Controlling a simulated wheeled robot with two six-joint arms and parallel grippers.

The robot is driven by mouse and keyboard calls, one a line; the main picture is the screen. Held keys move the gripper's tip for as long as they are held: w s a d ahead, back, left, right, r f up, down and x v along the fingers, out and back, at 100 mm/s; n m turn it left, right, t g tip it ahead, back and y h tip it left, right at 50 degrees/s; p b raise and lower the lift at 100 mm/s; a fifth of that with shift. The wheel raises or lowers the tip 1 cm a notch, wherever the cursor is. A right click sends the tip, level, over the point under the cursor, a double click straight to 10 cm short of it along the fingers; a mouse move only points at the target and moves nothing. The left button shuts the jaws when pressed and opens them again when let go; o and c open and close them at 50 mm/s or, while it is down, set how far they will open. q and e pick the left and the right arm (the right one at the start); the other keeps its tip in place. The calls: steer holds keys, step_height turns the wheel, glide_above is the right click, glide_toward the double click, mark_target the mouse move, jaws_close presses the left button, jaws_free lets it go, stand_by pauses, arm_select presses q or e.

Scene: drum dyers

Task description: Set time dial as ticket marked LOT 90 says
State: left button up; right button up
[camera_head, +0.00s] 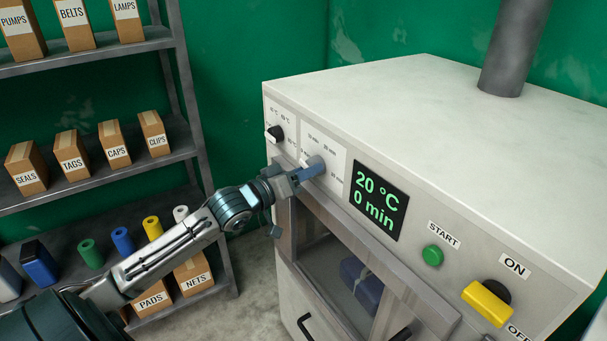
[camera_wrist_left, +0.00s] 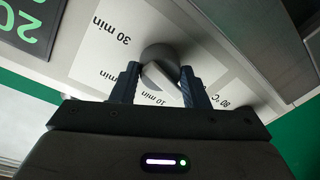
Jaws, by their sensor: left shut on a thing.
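The time dial (camera_wrist_left: 158,54) is a round grey knob on a white plate (camera_head: 335,157) on the dyer's front panel. My left gripper (camera_head: 308,170) is shut on this dial; in the left wrist view its two dark fingers (camera_wrist_left: 159,84) stand on either side of the knob. A "30 min" label (camera_wrist_left: 111,29) reads upside down near the knob; other minute labels are partly covered by the fingers. The display (camera_head: 376,202) reads 20 °C and 0 min. The LOT 90 ticket is not in view. My right gripper is not in view.
The temperature dial (camera_head: 274,133) sits just left of the time dial. A green START button (camera_head: 432,256) and a yellow ON/OFF lever (camera_head: 488,302) are further right. A door with a window (camera_head: 335,262) is below. Shelves with boxes (camera_head: 69,153) and colored rolls stand at left.

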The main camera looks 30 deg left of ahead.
arm_select(q)
steer(key=m+b, duration=0.3)
steer(key=m, duration=0.2)
steer(key=m+h+b, duration=0.1)
steer(key=m+b, duration=0.2)
steer(key=m, duration=0.2)
steer(key=shift+a+t+b, duration=0.1)
steer(key=shift+t+b, duration=0.2)
steer(key=shift+b, duration=0.1)
steer(key=shift+w, duration=0.1)
steer(key=shift+r, duration=0.1)
steer(key=o, duration=0.9)
steer(key=shift+o, duration=0.4)
steer(key=shift+w+f, duration=0.2)
steer(key=shift+w, duration=0.05)
steer(key=shift+s, duration=0.2)
